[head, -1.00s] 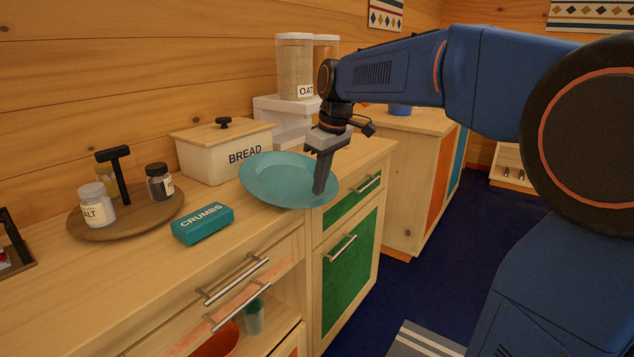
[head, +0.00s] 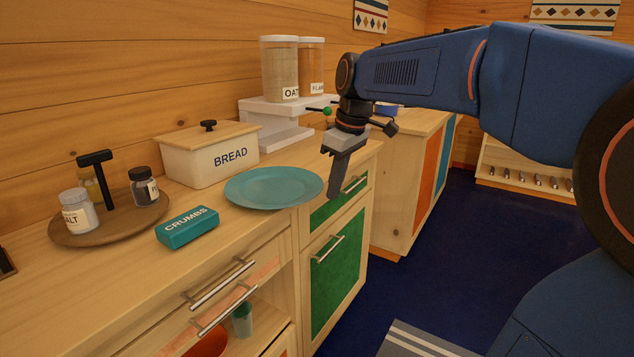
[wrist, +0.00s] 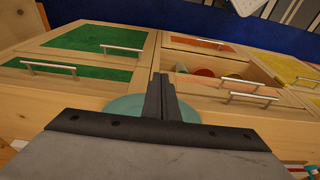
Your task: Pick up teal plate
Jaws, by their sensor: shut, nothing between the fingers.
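The teal plate (head: 273,188) lies flat on the wooden counter, in front of the bread box, near the counter's front edge. My gripper (head: 331,195) is shut and empty, pointing down just right of the plate's right rim, apart from it in the head view. In the wrist view the shut fingers (wrist: 160,98) stand in front of the plate (wrist: 125,108), which shows partly behind them; the gripper body hides the rest.
A teal crumbs box (head: 187,228) and a round wooden tray (head: 120,222) with jars are left of the plate. The bread box (head: 210,155) and a white riser (head: 275,122) with canisters stand behind. Drawer handles (head: 227,282) jut out below the counter edge.

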